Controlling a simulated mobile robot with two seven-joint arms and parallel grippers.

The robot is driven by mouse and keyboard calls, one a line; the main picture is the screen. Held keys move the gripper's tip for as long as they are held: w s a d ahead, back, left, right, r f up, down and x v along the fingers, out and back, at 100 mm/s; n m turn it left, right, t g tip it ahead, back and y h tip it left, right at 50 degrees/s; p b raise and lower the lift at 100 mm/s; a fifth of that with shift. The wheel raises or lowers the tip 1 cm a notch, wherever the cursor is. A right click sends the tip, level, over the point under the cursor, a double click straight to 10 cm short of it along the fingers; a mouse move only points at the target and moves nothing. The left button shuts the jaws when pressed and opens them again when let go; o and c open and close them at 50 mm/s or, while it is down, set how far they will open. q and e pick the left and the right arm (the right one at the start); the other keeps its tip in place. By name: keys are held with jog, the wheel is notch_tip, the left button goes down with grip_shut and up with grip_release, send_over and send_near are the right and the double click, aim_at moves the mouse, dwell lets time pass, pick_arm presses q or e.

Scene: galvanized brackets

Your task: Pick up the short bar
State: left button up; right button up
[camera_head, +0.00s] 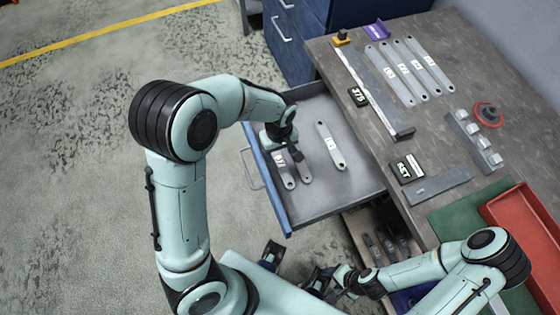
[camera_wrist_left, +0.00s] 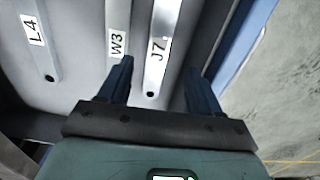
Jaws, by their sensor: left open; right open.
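Three flat grey bars lie in the open drawer (camera_head: 345,195). The bar labelled L4 (camera_wrist_left: 37,38) lies apart from the others; it shows in the head view (camera_head: 330,147) right of my left gripper. The bars labelled W3 (camera_wrist_left: 117,40) and J7 (camera_wrist_left: 160,45) lie side by side, partly hidden by my left gripper in the head view. My left gripper (camera_wrist_left: 163,82) is open over the drawer, with J7 between its fingers in the picture and W3 by the left finger. Contact cannot be told. I cannot tell which bar is shortest. My right gripper (camera_head: 318,281) is open and empty, low in the head view.
The workbench (camera_head: 455,95) right of the drawer carries several labelled bars (camera_head: 412,72), a long rail (camera_head: 372,90), a block with pale cubes (camera_head: 474,139) and a red tray (camera_head: 528,225). The drawer's blue front edge (camera_head: 268,190) is close to my left gripper. A blue cabinet (camera_head: 292,40) stands behind.

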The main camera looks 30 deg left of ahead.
aim_at(280, 161)
pick_arm(q)
jog(key=shift+w+f, duration=0.15)
jog(key=shift+f, duration=2.85)
grip_shut()
